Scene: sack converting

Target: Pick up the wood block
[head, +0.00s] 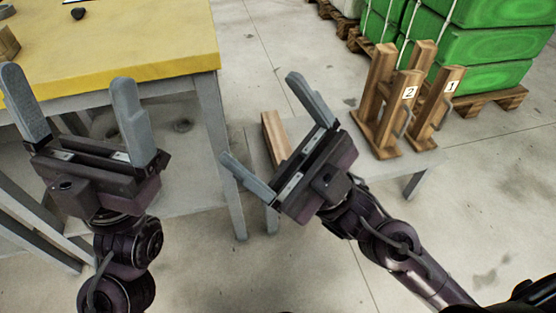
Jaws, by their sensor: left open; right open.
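A brown wood block (274,135) lies on the low grey table (350,172), near its left edge. My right gripper (260,117) is open and empty, above that table; in the picture the block shows between its spread fingers, and the palm covers the block's near end. I cannot tell how far above the block the fingers are. Another brown wooden piece (8,42) sits on the yellow-topped table (150,45), cut off by the left picture edge. My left gripper (67,78) is open and empty at the near edge of the yellow top.
Wooden stands marked 2 (385,105) and 1 (437,105) stand on the low table, right of my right gripper. Green sacks (485,45) are stacked on a pallet (490,108) at the back right. A small dark object (78,14) lies on the yellow top.

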